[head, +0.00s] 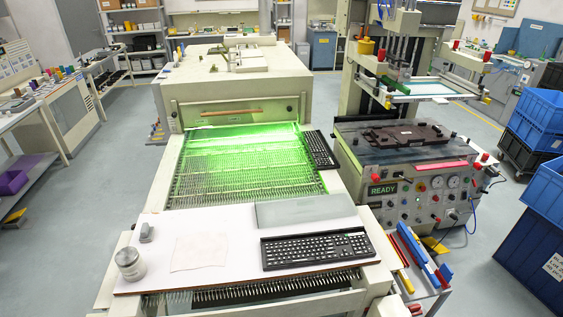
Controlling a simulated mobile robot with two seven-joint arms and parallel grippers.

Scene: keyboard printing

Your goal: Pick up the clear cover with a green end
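No clear cover with a green end can be made out for certain. A pale, see-through-looking flat frame (428,90) with a small green piece at its left end is on the printing machine at the right. A green glow (240,145) lies over the wire conveyor (245,180) at the oven mouth. A grey flat sheet (305,210) lies on the white front table, with no green visible on it. Neither of my grippers is in view.
Another keyboard (320,150) lies beside the conveyor. Blue crates (535,215) stand at the right. The left floor is clear.

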